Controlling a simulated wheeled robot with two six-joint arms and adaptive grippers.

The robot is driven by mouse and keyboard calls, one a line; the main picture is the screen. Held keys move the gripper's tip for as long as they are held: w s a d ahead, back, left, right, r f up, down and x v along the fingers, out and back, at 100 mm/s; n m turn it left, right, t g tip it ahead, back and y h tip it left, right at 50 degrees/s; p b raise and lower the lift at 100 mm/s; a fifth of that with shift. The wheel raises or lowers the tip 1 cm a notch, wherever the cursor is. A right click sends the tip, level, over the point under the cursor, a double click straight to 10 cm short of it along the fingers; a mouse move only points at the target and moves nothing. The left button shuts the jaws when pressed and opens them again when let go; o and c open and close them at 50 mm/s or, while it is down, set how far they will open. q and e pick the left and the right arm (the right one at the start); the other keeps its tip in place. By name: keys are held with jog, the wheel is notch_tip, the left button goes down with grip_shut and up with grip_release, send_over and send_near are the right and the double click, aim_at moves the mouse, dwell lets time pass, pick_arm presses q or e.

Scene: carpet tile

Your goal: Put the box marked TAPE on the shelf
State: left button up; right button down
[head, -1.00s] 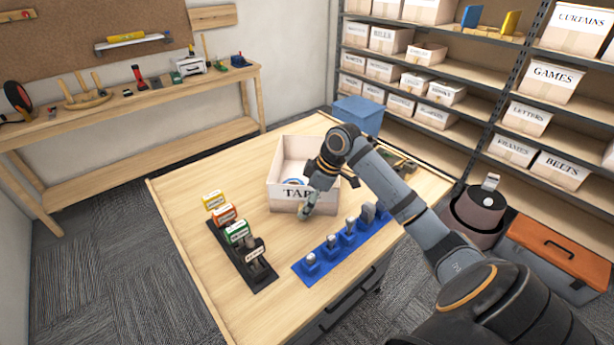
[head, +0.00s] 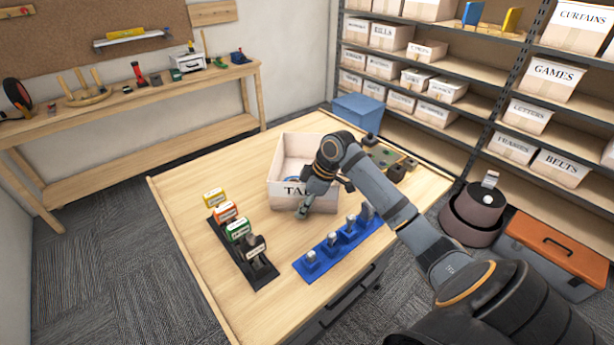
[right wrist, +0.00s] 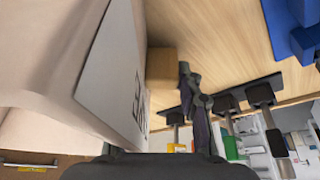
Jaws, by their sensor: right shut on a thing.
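The open pale box marked TAPE (head: 281,166) stands upright on the wooden workbench (head: 180,192), with something blue inside. Part of its label is hidden behind my right gripper (head: 303,211). That gripper is at the box's front face and shut on it. In the right wrist view the box's wall and label (right wrist: 112,75) fill the left side. A small tan block (right wrist: 161,66) shows at its front, beside a dark finger of my gripper (right wrist: 190,105). The shelf (head: 474,92) stands at the back right with several labelled boxes. My left gripper is out of view.
A black rack (head: 262,274) of labelled holders and a blue rack (head: 312,268) stand in front of the box. A blue bin (head: 358,115) is behind the bench. A toolbox (head: 555,245) and a round bin (head: 474,214) stand before the shelf. The lower shelf board has bare room.

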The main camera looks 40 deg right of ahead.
jog(key=shift+r, duration=0.1)
notch_tip(320, 180, up, 10)
jog(key=shift+f+b, duration=0.1)
jog(key=shift+b, duration=0.5)
notch_tip(320, 180, up, 8)
jog(key=f+p, duration=0.1)
jog(key=p, duration=0.5)
notch_tip(320, 180, down, 7)
jog(key=b, duration=0.6)
jog(key=shift+f, duration=0.1)
jog(key=shift+r, duration=0.2)
